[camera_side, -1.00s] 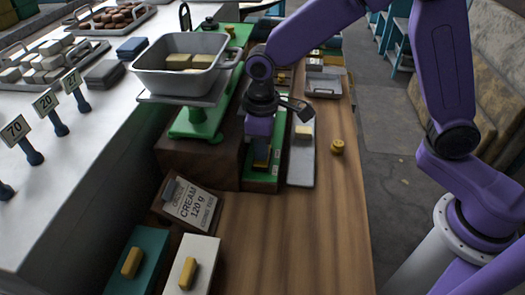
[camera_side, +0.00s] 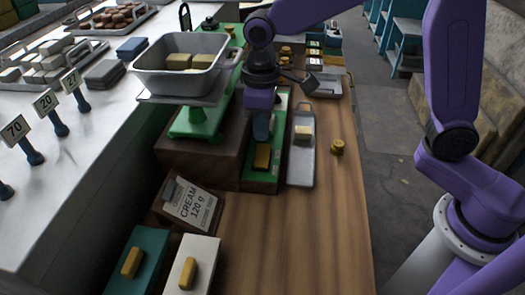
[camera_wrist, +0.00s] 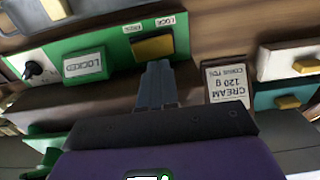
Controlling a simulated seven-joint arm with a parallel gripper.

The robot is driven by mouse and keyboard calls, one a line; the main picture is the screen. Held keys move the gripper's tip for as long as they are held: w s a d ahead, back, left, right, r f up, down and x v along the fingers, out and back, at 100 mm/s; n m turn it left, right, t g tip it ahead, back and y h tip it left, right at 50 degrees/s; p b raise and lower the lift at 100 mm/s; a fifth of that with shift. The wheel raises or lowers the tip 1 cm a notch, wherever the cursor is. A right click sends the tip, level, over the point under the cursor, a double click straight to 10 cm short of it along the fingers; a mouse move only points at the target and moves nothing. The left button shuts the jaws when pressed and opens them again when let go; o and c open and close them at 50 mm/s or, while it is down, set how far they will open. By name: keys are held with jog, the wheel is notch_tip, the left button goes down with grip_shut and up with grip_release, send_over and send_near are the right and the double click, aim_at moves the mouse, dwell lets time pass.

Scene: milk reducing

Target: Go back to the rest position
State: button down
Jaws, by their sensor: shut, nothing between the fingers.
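My gripper (camera_side: 262,128) is purple with grey fingers and points down above the green panel (camera_side: 249,185) beside the scale. Its fingers are shut and empty. In the wrist view the shut fingers (camera_wrist: 157,85) stand in front of the panel's yellow switch (camera_wrist: 153,47), which has small labels beside it. The yellow switch also shows in the side view (camera_side: 262,157), just below the fingertips and apart from them.
A green scale (camera_side: 195,122) carries a grey pan (camera_side: 150,80) with yellowish blocks, left of my gripper. A grey tray (camera_side: 301,170) with a pale block and a small brass weight (camera_side: 337,147) lie to the right. A CREAM 120 g sign (camera_side: 193,206) stands in front.

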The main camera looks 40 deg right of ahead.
jog(key=shift+r, duration=0.55)
jog(key=s+d+n, duration=0.1)
jog(key=s+d, duration=0.8)
jog(key=s, duration=0.2)
jog(key=s+d+f+n, duration=0.1)
jog(key=s+d+n, duration=0.1)
jog(key=s+d, duration=0.7)
jog(key=s, duration=0.3)
jog(key=shift+f+n, duration=0.2)
jog(key=shift+n, duration=0.1)
jog(key=shift+s, duration=0.1)
